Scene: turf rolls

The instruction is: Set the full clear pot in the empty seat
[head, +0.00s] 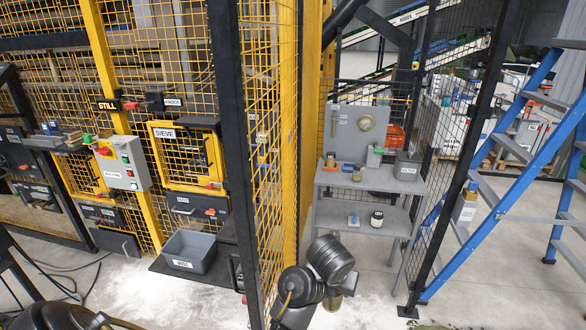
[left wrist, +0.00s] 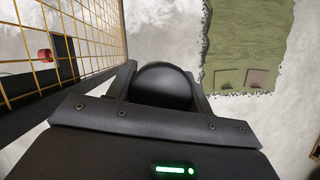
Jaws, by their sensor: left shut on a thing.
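My left gripper (left wrist: 165,85) is shut on a dark round-topped thing (left wrist: 163,88), seen from above between the fingers. Its sides are hidden, so I cannot tell whether it is the full clear pot. In the head view, black rounded arm links of mine stand low in the middle, in front of the workbench. A small dull-gold shape (head: 332,302) shows just beneath them. A small jar (head: 377,219) with a dark top and pale label stands on the bench's lower shelf. I cannot make out which spot is the empty seat. My right gripper is not in view.
A yellow mesh fence with a black post (head: 232,150) stands close left of the arm. The grey workbench (head: 400,184) carries small containers and a grey bin (head: 408,166). A grey tub (head: 190,252) lies left. A blue ladder (head: 520,170) stands right. Turf (left wrist: 245,45) lies on the floor.

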